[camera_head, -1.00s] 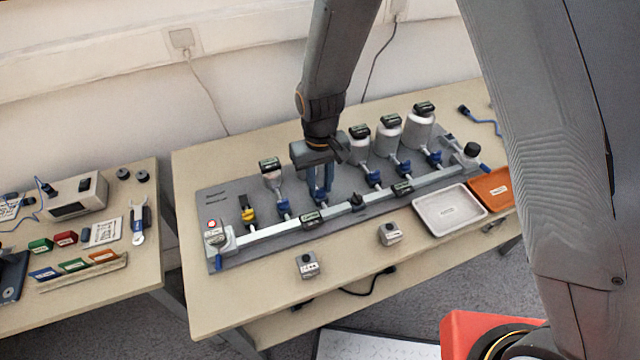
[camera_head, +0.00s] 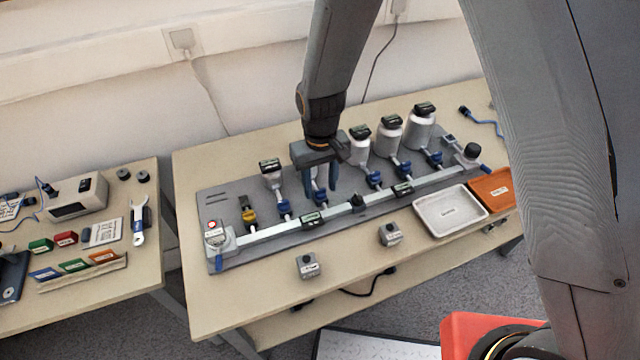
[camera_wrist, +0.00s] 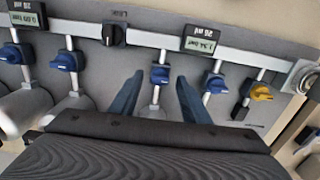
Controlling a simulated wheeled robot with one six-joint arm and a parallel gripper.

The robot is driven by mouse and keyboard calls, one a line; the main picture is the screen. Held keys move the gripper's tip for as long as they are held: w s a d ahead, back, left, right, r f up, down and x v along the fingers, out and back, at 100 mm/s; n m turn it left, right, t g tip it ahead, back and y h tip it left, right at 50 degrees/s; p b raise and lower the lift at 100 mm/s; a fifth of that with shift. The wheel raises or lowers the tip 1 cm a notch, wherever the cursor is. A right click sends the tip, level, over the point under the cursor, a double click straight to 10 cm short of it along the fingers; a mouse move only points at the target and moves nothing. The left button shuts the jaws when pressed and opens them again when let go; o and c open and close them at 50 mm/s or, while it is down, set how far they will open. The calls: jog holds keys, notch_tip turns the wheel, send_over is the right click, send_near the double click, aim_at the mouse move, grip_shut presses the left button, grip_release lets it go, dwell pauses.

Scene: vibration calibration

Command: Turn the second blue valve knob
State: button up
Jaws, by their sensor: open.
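Several blue valve knobs sit in a row on the grey panel (camera_head: 225,200), on white pipes. Counting from the yellow knob (camera_head: 248,215), the first blue knob (camera_head: 284,208) stands clear, left of my gripper. The second blue knob (camera_wrist: 160,74) shows in the wrist view between my fingertips, with a gap on either side. In the head view it is partly hidden by my fingers. My gripper (camera_head: 321,190) is open, points down over the panel and holds nothing. In the wrist view the gripper (camera_wrist: 160,76) has one finger on each side of that knob's pipe.
A rail with gauges (camera_head: 312,218) and a black knob (camera_head: 357,200) runs in front of the valves. White bottles (camera_head: 420,132) stand behind them. Two small grey boxes (camera_head: 308,265) and a white tray (camera_head: 450,212) are at the table's front. Another blue knob (camera_head: 374,179) is right of my gripper.

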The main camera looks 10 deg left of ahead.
aim_at(320, 189)
jog(key=shift+r+b, duration=0.75)
jog(key=shift+r, duration=3.1)
jog(key=s+d+r+m, duration=0.2)
jog(key=s+d, duration=0.1)
jog(key=d, duration=0.6)
jog(key=s+d+r+m, duration=0.2)
jog(key=s+d, duration=0.1)
jog(key=d, duration=0.7)
jog(key=s+d+r+m+t, duration=0.1)
jog(key=s+d+r+m, duration=0.1)
jog(key=d, duration=0.7)
jog(key=shift+s+d+r, duration=0.3)
jog(key=shift+s+r, duration=0.3)
jog(key=shift+s, duration=0.3)
jog(key=c, duration=0.3)
jog(key=shift+a, duration=0.15)
